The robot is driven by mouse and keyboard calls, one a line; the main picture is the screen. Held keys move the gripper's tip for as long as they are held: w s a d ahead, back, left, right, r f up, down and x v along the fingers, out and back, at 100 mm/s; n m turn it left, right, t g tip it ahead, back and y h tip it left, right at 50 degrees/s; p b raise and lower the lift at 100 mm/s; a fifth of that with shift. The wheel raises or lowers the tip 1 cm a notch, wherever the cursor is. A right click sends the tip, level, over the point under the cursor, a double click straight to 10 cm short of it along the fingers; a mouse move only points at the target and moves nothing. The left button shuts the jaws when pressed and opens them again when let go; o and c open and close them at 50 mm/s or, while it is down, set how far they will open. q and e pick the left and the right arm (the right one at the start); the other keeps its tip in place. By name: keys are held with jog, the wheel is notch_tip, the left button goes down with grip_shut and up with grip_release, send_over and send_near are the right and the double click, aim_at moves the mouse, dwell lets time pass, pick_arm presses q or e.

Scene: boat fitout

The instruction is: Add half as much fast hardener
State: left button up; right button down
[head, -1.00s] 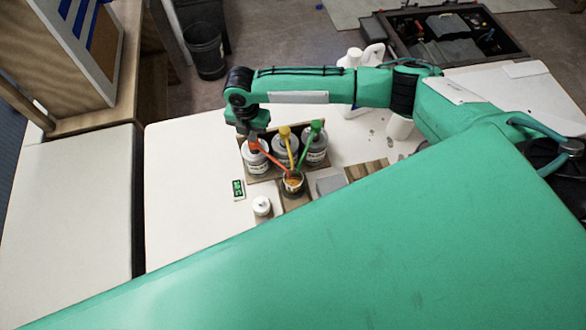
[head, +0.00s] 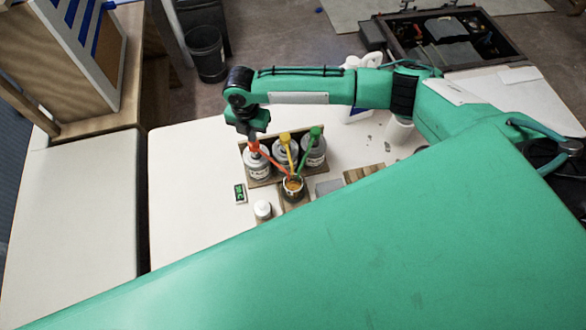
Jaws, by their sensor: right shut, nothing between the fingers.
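Three grey-white bottles with pumps stand side by side in a wooden rack (head: 262,182): one with a red pump (head: 254,147), one with a yellow pump (head: 284,138) and one with a green pump (head: 316,132). Their long spouts converge over a small cup (head: 293,188) with orange-brown contents. My right gripper (head: 254,135) is shut and empty, pointing down just above the red pump head; I cannot tell whether it touches. A small green-lit display (head: 240,193) lies left of the cup; its digits are unreadable. The bottle labels are too small to read. My left gripper is out of view.
A small white-capped bottle (head: 263,210) stands in front of the rack. A grey block (head: 328,186) and a wooden piece (head: 364,173) lie right of the cup. The white table (head: 190,180) is clear at left.

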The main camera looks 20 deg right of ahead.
jog(key=shift+r+p, duration=1.4)
jog(key=shift+r, duration=0.2)
jog(key=shift+f, duration=0.1)
